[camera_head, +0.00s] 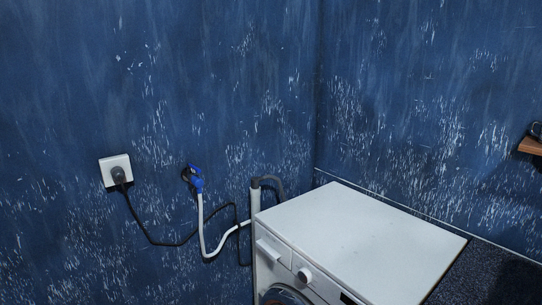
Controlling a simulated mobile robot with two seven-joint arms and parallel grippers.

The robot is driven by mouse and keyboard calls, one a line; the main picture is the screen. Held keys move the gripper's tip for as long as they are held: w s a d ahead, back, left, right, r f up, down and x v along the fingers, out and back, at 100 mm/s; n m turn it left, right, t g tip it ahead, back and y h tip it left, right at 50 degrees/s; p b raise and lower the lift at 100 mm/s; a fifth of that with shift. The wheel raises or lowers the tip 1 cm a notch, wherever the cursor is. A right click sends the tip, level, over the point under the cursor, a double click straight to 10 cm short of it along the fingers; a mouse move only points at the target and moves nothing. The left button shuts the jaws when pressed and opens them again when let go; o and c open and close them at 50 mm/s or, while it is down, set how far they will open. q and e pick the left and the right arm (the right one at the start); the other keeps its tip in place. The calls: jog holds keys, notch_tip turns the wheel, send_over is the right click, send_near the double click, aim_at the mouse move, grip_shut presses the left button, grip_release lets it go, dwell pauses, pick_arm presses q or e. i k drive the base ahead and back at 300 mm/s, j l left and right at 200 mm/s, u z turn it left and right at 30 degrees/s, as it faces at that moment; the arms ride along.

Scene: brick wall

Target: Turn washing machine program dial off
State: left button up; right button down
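A white washing machine (362,239) stands at the lower middle right, against the corner of two blue walls. Its front faces the lower left, and its lower part is cut off by the picture edge. The round white program dial (304,275) sits on the front panel, to the right of the detergent drawer (270,250). Its pointer setting is too small to read. Part of the round door (284,297) shows below. Neither of my grippers is in view.
A white wall socket (116,170) with a black plug and cable is on the left wall. A blue tap (195,179) feeds a white hose (204,232) running to the machine. A dark counter (490,275) adjoins the machine's right side. A wooden shelf (531,146) juts in at right.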

aim_at(305, 276)
jog(key=i+j+z, duration=0.1)
jog(key=z, duration=0.25)
jog(key=j+z, duration=0.35)
jog(key=i+j+z, duration=0.1)
jog(key=z, duration=0.25)
